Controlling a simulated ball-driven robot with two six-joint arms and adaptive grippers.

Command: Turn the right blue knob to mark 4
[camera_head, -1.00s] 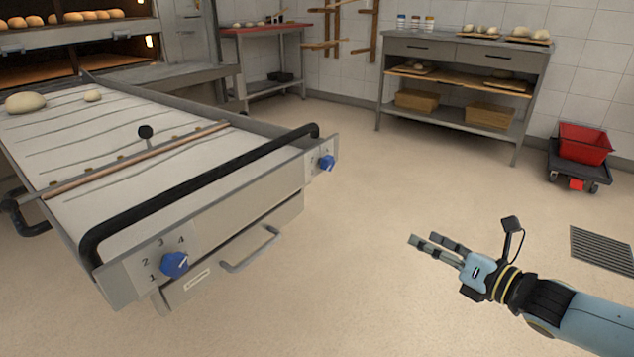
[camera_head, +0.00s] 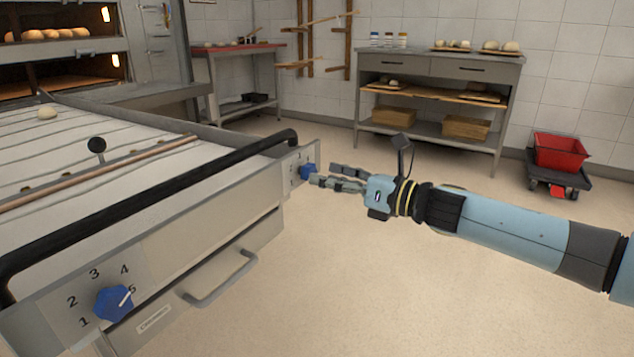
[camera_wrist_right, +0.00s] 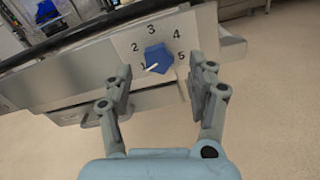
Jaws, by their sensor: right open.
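The right blue knob (camera_head: 307,171) sits on the far right end of the loader's front panel. In the right wrist view this knob (camera_wrist_right: 158,58) shows marks 1 to 5 around it, and its white pointer line is towards mark 1. My right gripper (camera_head: 322,176) is open close in front of this knob. In the wrist view its two fingers (camera_wrist_right: 163,82) stand apart, one on each side below the knob, not closed on it. The left blue knob (camera_head: 114,302) is near the panel's left end, its white line towards mark 5. My left gripper is not in view.
A black bar handle (camera_head: 150,192) runs along the loader's top front edge, close above the knobs. A grey drawer handle (camera_head: 222,279) sticks out below. A steel table (camera_head: 440,70) and a red bin on a dolly (camera_head: 560,152) stand farther back.

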